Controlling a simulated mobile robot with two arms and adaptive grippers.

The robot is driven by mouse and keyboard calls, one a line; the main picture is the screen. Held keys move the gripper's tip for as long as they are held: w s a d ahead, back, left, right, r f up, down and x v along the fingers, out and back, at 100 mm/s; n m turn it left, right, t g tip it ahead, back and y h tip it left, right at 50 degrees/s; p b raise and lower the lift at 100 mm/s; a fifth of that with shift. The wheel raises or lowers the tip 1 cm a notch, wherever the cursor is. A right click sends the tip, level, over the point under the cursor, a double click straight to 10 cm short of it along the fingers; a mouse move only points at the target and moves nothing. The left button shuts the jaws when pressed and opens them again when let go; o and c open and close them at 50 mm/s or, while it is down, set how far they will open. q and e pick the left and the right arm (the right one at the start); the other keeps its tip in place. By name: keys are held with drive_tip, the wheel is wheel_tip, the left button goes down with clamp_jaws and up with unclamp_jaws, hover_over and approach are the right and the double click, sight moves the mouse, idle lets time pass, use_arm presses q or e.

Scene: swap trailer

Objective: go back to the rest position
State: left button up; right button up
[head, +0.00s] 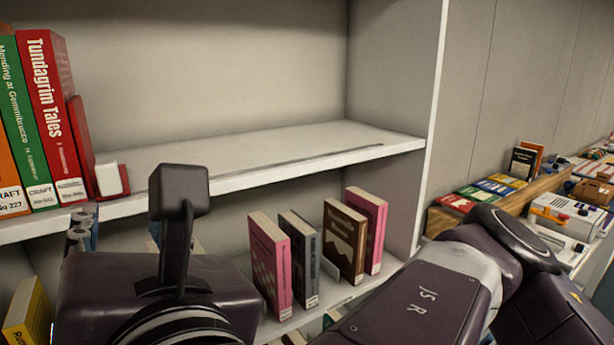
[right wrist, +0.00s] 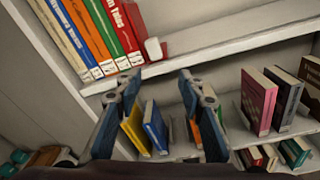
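My right gripper (right wrist: 158,88) is open in the right wrist view, its two fingers apart with nothing between them. In the head view the right gripper (head: 115,228) is partly hidden by my wrist, just in front of the upper shelf's edge. A red book titled Tundagrim Tales (head: 52,110) stands upright on the upper shelf (head: 290,150), beside a green book (head: 25,130). A red bookend with a white block (head: 110,180) stands to their right. My left gripper is not in view.
The upper shelf is bare right of the bookend. On the lower shelf stand pink books (head: 270,262), a dark grey book (head: 300,258) and a brown book (head: 344,240). Yellow (right wrist: 135,130) and blue (right wrist: 155,128) books stand beyond my fingers. A cluttered counter (head: 545,185) is at right.

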drive_tip(key=w+d+f+m+g+h, duration=0.1)
drive_tip(key=w+d+f+m, duration=0.35)
drive_tip(key=f+m, duration=0.3)
drive_tip(key=w+d+f+m+g, duration=0.2)
drive_tip(key=w+d+f+m, duration=0.2)
drive_tip(key=w+f+m, duration=0.3)
drive_tip(key=d+f+m+g+h, duration=0.1)
drive_tip(key=d+f+m+h, duration=0.1)
drive_tip(key=d+f+m, duration=0.6)
drive_tip(key=d+f+m+g+h, duration=0.1)
drive_tip(key=d+f+m+h, duration=0.3)
drive_tip(key=f, duration=0.7)
drive_tip(key=s+d+f+m+g+h, duration=0.25)
drive_tip(key=s+d+f+m, duration=0.25)
drive_tip(key=s+d+f, duration=0.5)
drive_tip(key=s+d+f+m+g+h, duration=0.1)
drive_tip(key=s+d+f+m+g, duration=0.2)
drive_tip(key=s+d+f+m, duration=0.6)
drive_tip(key=s+a+f+n, duration=0.1)
drive_tip(key=s+f+n, duration=0.1)
drive_tip(key=f, duration=1.3)
drive_tip(key=s+a+f+n, duration=0.1)
drive_tip(key=f+n, duration=0.1)
drive_tip(key=f, duration=1.3)
drive_tip(key=s+d+f+g+b, duration=0.1)
drive_tip(key=s+d+f+g, duration=0.1)
drive_tip(key=s+f, duration=1.5)
drive_tip(key=shift+s+d+f, duration=0.15)
drive_tip(key=shift+s+d, duration=0.05)
drive_tip(key=shift+d, duration=0.4)
